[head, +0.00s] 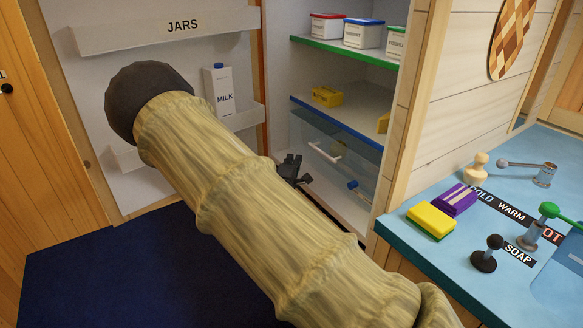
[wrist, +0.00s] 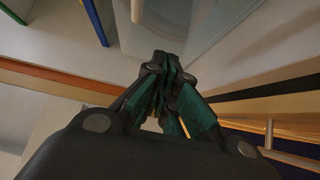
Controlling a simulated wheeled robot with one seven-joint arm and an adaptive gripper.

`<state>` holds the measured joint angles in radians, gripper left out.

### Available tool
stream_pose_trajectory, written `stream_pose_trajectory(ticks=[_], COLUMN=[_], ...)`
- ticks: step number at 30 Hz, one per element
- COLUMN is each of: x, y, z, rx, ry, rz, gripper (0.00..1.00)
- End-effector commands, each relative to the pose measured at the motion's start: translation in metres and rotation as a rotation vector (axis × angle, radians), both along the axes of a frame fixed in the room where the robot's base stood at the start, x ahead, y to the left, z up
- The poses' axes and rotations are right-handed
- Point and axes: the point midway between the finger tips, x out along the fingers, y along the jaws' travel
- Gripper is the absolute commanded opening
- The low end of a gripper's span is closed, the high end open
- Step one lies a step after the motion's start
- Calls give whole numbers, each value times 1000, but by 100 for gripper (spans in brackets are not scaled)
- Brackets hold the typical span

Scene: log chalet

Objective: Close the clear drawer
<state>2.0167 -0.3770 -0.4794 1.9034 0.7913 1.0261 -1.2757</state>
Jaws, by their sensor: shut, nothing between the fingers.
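The clear drawer (head: 352,160) is in the open cabinet, below the blue-edged shelf, with a pale bar handle (head: 325,153) on its see-through front. How far it stands out is hard to tell. My gripper (head: 291,167) is dark, just left of and below the handle, partly hidden behind my arm. In the wrist view my gripper (wrist: 168,65) has its fingers together, with nothing between them. A see-through panel (wrist: 200,22), apparently the drawer, shows beyond the fingertips. I cannot tell whether they touch it.
The open cabinet door (head: 85,75) at left holds a JARS rack and a milk carton (head: 219,90). Lidded tubs (head: 364,33) and a yellow butter box (head: 327,96) sit on shelves above the drawer. A blue counter (head: 440,262) with sponges is at right. Dark blue floor (head: 110,270) is clear.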

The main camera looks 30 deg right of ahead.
Motion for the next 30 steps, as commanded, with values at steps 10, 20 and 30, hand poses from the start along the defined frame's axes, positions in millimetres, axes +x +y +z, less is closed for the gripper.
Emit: stream_pose_trajectory(ticks=[10, 20, 30], x=[28, 30, 29], y=[-43, -63, -64], z=[1, 0, 0], rx=[0, 0, 0], ry=[0, -1, 0], rz=[-3, -1, -1], gripper=[0, 0, 0])
